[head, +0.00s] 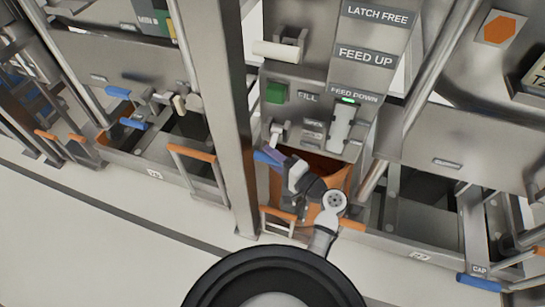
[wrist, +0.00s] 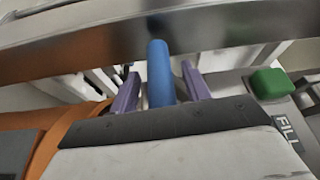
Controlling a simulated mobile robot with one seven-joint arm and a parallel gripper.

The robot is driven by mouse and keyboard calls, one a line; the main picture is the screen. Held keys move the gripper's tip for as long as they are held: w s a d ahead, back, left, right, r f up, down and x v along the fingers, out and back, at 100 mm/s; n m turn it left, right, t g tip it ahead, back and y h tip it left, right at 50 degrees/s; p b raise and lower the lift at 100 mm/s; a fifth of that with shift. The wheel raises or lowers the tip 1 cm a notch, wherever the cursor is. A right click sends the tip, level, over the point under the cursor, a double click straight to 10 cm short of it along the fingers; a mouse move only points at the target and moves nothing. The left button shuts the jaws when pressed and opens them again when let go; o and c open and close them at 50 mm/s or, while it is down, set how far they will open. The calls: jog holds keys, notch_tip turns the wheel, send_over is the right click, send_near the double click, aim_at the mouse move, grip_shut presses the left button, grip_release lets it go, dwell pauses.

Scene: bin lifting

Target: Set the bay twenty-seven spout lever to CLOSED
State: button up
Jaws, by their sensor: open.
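The spout lever's blue handle (wrist: 160,74) stands between the two purple fingers of my gripper (wrist: 158,88) in the wrist view. My gripper is open. In the head view, my gripper (head: 274,157) is at the blue lever handle (head: 261,157), below the panel with the green FILL button (head: 276,93). Small position plates (head: 313,129) sit right of the lever pivot, too small to read surely. My gripper and wrist hide part of the lever.
An orange bin (head: 332,172) stands below the panel, behind my arm. A steel post (head: 222,110) rises close on the left. A neighbouring bay's blue handle (head: 134,124) is left; open floor lies in front.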

jog(key=v, duration=1.3)
jog(key=shift+s+d+p, duration=0.2)
jog(key=shift+d+p, duration=0.15)
jog(key=shift+p, duration=0.1)
jog(key=shift+f, duration=0.1)
